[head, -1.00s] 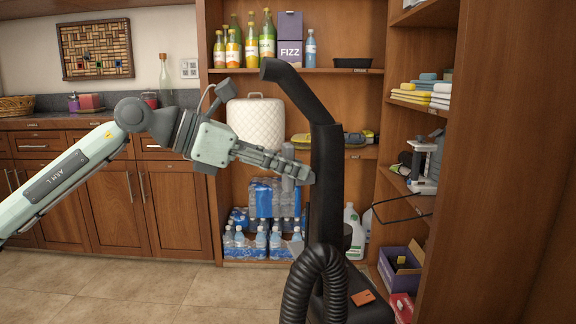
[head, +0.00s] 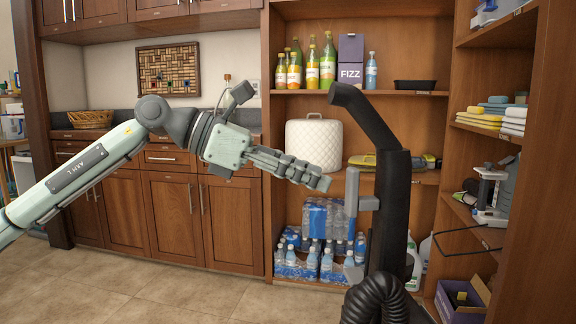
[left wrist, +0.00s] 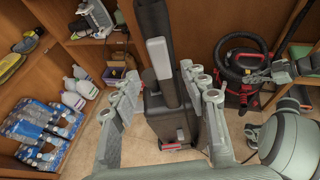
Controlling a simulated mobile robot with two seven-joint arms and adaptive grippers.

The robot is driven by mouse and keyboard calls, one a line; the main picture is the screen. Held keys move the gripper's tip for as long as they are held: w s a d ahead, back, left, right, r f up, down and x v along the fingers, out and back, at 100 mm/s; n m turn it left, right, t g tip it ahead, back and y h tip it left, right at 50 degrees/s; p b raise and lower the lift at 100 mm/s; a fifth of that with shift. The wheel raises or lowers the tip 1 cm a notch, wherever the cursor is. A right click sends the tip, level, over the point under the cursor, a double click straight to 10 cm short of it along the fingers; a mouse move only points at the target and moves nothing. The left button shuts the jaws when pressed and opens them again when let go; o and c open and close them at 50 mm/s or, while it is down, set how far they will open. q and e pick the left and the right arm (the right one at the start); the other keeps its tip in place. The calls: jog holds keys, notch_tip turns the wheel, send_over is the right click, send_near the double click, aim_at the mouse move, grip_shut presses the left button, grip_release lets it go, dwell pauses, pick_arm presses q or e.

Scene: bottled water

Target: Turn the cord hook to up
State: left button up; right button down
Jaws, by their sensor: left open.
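A black upright vacuum (head: 390,210) stands in front of the shelves, its handle leaning up to the left. A grey cord hook (head: 352,190) sticks out from its left side; its long part stands upright. A second, smaller grey piece (head: 353,270) sits lower on the same side. In the left wrist view a grey part (left wrist: 158,58) shows on the vacuum's body. My left gripper (head: 324,183) is open and empty, just left of the upper hook and apart from it. In the left wrist view its fingers (left wrist: 160,85) spread to either side of the vacuum.
Shelves behind hold bottles (head: 312,64), a white quilted appliance cover (head: 314,145) and water packs (head: 325,218). A right-hand shelf holds a grey-white device (head: 490,195). A red and black canister vacuum (left wrist: 243,65) stands right in the wrist view. Floor is open at left.

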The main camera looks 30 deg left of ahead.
pick_arm(q)
jog(key=shift+v, duration=2.05)
